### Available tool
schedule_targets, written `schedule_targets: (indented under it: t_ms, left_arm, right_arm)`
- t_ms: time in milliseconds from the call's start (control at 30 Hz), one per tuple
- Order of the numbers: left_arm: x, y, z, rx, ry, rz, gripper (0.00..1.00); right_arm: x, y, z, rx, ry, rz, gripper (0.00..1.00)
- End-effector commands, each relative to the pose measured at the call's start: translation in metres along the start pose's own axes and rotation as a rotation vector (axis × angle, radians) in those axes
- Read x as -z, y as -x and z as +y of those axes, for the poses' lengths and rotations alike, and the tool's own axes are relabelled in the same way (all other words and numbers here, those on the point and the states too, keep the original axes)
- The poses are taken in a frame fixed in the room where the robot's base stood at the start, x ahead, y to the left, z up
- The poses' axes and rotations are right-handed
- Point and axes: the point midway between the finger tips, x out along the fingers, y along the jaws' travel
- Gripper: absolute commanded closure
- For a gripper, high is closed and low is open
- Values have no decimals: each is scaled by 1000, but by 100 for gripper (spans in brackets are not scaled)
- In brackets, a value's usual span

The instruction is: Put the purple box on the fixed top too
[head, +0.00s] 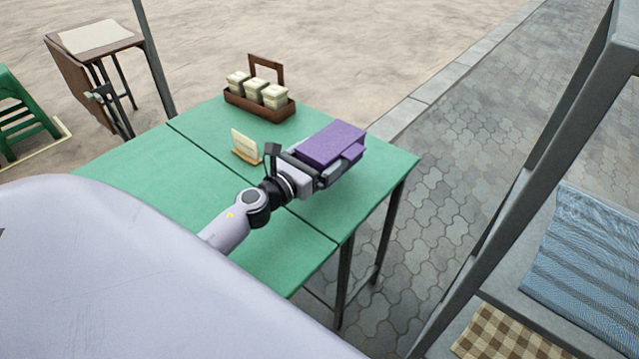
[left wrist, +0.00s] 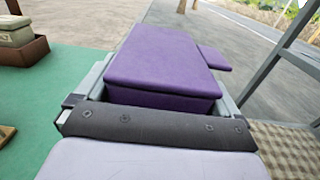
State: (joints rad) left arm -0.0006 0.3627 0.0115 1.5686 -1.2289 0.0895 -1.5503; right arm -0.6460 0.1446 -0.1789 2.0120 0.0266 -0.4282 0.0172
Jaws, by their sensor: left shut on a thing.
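The purple box (head: 332,145) is held in my left gripper (head: 338,172) over the right part of the green table (head: 390,170). In the left wrist view the box (left wrist: 165,60) lies between the two fingers of the gripper (left wrist: 165,100), which is shut on it. The table top has a seam between two sections; the gripper and box are over the far right section. Whether the box touches the table is hard to tell from the head view. My right gripper is not in view.
A wooden caddy (head: 259,104) with several lidded jars stands at the table's back edge. A small cream card in a wooden holder (head: 246,147) stands left of the gripper. A grey shelf frame (head: 520,200) with folded cloths (head: 580,262) is at the right. A green stool (head: 22,112) is far left.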

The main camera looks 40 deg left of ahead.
Motion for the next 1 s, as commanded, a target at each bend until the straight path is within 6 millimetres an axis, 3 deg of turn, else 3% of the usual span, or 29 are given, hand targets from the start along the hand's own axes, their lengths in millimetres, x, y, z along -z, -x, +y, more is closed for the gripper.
schedule_targets:
  t_ms: [167,467,933,967,1000]
  left_arm:
    - [10,-1,0,0,1,-4,45]
    - [47,-1,0,-2,3,-4,45]
    - [53,-1,0,1,0,-4,45]
    - [53,0,0,0,0,-1,0]
    - [52,0,0,0,0,-1,0]
  right_arm:
    - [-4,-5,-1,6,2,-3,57]
    - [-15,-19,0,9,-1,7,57]
    - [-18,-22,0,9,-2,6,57]
    - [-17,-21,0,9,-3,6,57]
    - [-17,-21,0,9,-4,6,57]
